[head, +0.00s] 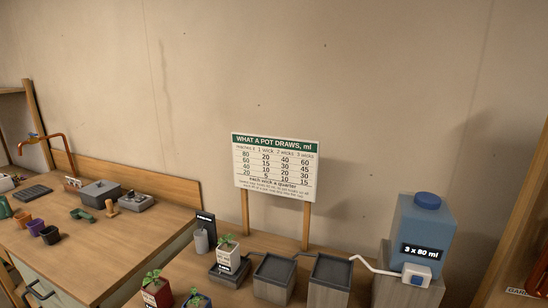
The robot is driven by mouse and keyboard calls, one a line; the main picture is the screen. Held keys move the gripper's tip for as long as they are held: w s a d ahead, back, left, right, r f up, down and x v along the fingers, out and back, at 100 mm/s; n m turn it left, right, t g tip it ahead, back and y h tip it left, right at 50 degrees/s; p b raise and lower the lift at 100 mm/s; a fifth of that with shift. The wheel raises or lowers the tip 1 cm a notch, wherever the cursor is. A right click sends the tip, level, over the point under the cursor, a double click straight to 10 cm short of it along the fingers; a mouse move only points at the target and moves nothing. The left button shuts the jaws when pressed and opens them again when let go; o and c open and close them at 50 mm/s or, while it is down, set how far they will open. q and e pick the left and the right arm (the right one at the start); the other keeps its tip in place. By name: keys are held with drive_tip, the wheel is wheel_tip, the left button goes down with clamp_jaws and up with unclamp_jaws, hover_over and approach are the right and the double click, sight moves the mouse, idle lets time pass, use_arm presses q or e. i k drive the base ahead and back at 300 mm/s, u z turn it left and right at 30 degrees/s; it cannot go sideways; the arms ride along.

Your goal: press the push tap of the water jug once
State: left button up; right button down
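The water jug (424,232) is a blue container with a dark blue cap, standing on a grey block at the right of the head view. A black label on its front reads "3 x 80 ml". Its push tap (416,275) is a small white block with a blue button, low on the front of the jug. A white tube (374,267) runs left from the tap towards the grey trays. Neither of my grippers shows in the head view.
Several grey trays on blocks (331,272) stand left of the jug, with potted plants (227,247) near them. A sign on two posts (275,165) stands behind. A wooden counter (90,255) with pots and tools is at left. A wooden upright (520,215) is at right.

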sight(416, 280)
drive_tip(key=u, duration=0.7)
drive_tip(key=k, duration=0.95)
drive_tip(key=z, duration=0.2)
